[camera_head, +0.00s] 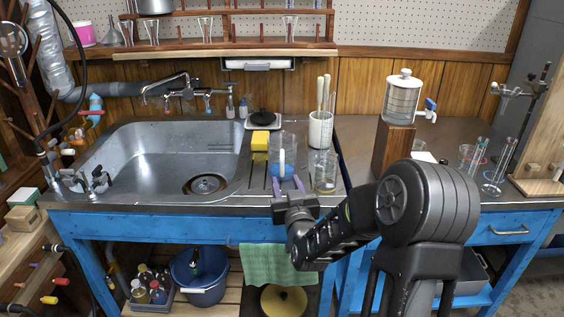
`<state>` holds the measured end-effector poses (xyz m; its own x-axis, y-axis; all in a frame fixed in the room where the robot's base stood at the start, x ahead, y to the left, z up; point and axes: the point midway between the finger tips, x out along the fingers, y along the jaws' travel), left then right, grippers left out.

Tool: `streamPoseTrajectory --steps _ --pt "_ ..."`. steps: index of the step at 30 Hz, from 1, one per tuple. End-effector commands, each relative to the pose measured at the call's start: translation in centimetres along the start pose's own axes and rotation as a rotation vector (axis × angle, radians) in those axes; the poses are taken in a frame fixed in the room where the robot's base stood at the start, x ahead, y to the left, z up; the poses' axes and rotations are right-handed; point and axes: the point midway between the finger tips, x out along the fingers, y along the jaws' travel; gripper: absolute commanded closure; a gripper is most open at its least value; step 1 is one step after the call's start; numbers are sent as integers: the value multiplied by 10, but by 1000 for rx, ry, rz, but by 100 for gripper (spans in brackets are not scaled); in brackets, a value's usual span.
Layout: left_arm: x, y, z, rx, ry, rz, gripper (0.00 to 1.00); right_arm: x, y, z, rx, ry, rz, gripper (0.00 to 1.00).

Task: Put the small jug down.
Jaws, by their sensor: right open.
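My right gripper (287,184) reaches in from the lower right over the front edge of the counter, its two purple fingers apart with nothing clearly held between them. Just beyond the fingertips, a clear vessel (288,148) stands on the ribbed drainboard, with a white upright piece and something blue low in it. To its right, a small clear glass vessel (325,170) stands upright with some yellowish content at its bottom. I cannot tell which of these two is the small jug. My left gripper is not in view.
A steel sink (170,160) lies to the left. A yellow sponge (260,141) and a white pot of rods (320,130) stand behind the vessels. A wooden block (391,148) carries a lidded glass jar (402,97). Glassware (495,180) stands at right.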

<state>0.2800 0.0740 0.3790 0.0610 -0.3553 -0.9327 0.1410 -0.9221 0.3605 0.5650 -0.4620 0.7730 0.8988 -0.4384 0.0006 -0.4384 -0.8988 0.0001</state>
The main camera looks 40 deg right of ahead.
Motion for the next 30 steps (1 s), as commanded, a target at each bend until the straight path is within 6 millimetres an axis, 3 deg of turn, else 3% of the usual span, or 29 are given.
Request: streamPoseTrajectory --steps 11,21,30 --pt "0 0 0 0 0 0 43 6 0 1 0 -1 0 59" --pt "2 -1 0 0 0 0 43 49 2 3 -1 -1 1 59" --pt "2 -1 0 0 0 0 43 55 2 3 0 -1 0 59"
